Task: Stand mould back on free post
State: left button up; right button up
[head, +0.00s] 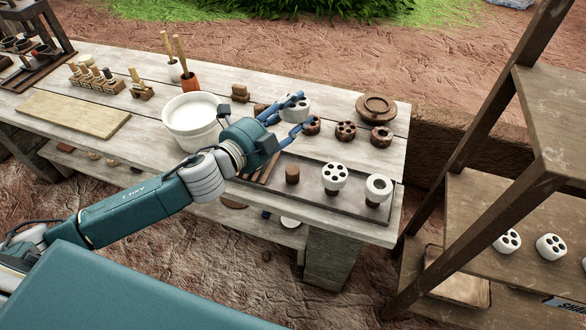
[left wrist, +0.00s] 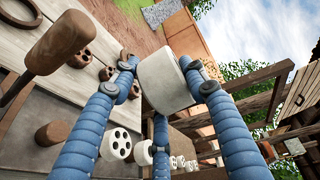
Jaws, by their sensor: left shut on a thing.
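My left gripper (head: 290,118) is shut on a white mould (head: 297,108), held above the far side of the table. In the left wrist view the blue fingers grip the mould (left wrist: 163,80) around its sides. A dark tray (head: 318,197) lies at the table's near right. A short brown post (head: 292,174) stands bare in it, nearer the camera than the gripper; it also shows in the left wrist view (left wrist: 55,134). To its right, a white mould with several holes (head: 335,175) and a white ring-like mould (head: 379,186) sit on posts.
Brown perforated pieces (head: 346,131) and a round brown lidded piece (head: 376,107) lie right of the gripper. A white bucket (head: 191,133) stands left of it, behind my arm. A wooden shelf (head: 490,215) with white moulds (head: 551,246) stands at the right.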

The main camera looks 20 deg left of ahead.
pick_arm(q)
jog(key=b, duration=0.3)
send_over(293, 169)
notch_tip(293, 169, down, 14)
jog(key=shift+w+f, duration=0.1)
jog(key=shift+f, duration=0.7)
notch_tip(293, 169, down, 4)
jog(key=shift+r+b, duration=0.1)
jog(key=shift+b, duration=0.2)
pick_arm(e)
jog(key=f, duration=0.3)
jog(key=shift+s+d+f, duration=0.25)
jog(key=shift+d+f, duration=0.05)
pick_arm(q)
jog(key=shift+f, duration=0.2)
jog(key=o, duration=1.2)
pick_arm(e)
jog(key=shift+f, duration=0.15)
